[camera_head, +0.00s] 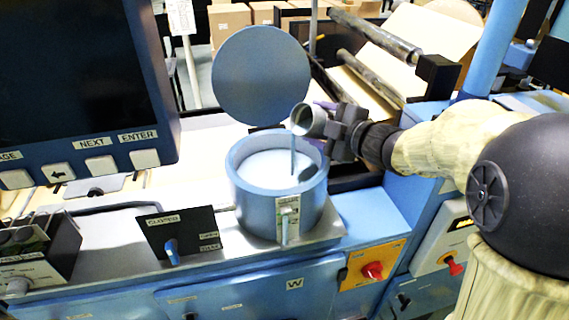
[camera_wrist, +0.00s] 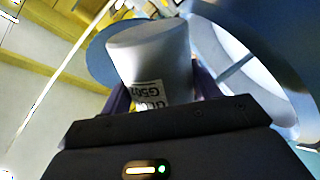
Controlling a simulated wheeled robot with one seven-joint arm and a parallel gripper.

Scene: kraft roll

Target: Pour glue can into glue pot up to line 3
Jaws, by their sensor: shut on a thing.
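The glue can (camera_head: 308,121) is a small grey cylinder, tipped on its side above the glue pot with its open mouth toward the left. My gripper (camera_head: 333,122) is shut on it, to the right of the pot's rim. A thin blue-grey streak (camera_head: 293,155) runs from the can's mouth into the pot and looks like pouring glue. The blue round glue pot (camera_head: 256,205) is open, with a white surface inside. A gauge plate (camera_head: 287,217) is on its front; its marks are too small to read. The wrist view shows the can (camera_wrist: 152,60) with part of its label.
A round blue lid (camera_head: 262,77) stands raised behind the pot. A screen panel with buttons (camera_head: 95,165) is at left. A black plate with a blue lever (camera_head: 180,236) stands left of the pot. Rollers (camera_head: 375,32) are behind; a red knob (camera_head: 373,270) is at front right.

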